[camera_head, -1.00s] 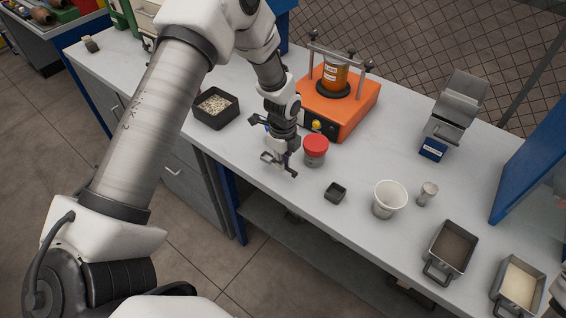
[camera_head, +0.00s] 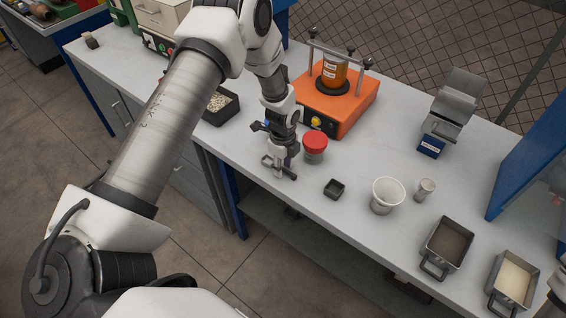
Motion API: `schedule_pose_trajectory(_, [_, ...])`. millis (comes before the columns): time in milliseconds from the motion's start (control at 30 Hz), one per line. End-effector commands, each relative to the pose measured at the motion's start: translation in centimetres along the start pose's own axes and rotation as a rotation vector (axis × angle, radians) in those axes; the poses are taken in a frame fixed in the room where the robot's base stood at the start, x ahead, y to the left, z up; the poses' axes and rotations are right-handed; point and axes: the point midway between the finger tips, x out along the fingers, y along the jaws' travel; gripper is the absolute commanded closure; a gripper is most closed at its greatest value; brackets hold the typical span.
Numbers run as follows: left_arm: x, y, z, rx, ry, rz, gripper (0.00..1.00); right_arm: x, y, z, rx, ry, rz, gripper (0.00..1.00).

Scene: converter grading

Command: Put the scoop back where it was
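My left gripper (camera_head: 279,168) points down over the front edge of the bench, left of the red-lidded jar (camera_head: 314,149). Its dark fingers are small in the picture, with a pale patch between them. I cannot tell whether that patch is a held object, part of the gripper or bare bench. I cannot make out a scoop for certain; it may be hidden by my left arm or in the fingers. A small dark square cup (camera_head: 335,189) stands on the bench to the right of the gripper. My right gripper is out of view.
A black tray of pale granules (camera_head: 226,110) is partly behind my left arm. An orange shaker (camera_head: 338,104) stands behind the jar. A white cup (camera_head: 386,196), a small cylinder (camera_head: 425,190) and two metal pans (camera_head: 447,247) (camera_head: 513,280) stand to the right.

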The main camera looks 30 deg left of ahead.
Motion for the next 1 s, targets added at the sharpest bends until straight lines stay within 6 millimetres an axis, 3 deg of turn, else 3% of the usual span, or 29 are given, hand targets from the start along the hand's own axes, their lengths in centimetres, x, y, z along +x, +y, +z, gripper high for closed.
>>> schedule_pose_trajectory(67, [-0.7, 0.0, 0.0, 0.000, 0.000, 0.000, 0.64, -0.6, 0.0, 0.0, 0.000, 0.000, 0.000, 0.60])
schedule_pose_trajectory(167, [-1.6, -0.1, 0.0, 0.000, 0.000, -0.004, 0.64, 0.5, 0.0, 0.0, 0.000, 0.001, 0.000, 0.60])
schedule_pose_trajectory(500, [-9.9, -0.1, 0.0, 0.000, 0.000, -0.005, 0.64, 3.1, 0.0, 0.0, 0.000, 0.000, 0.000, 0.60])
schedule_pose_trajectory(600, [-11.5, -0.1, 0.0, 0.000, 0.000, -0.002, 0.64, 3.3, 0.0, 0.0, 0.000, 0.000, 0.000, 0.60])
schedule_pose_trajectory(1000, [-12.3, 0.0, 0.0, 0.000, 0.000, 0.000, 0.64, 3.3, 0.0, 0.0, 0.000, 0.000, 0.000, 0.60])
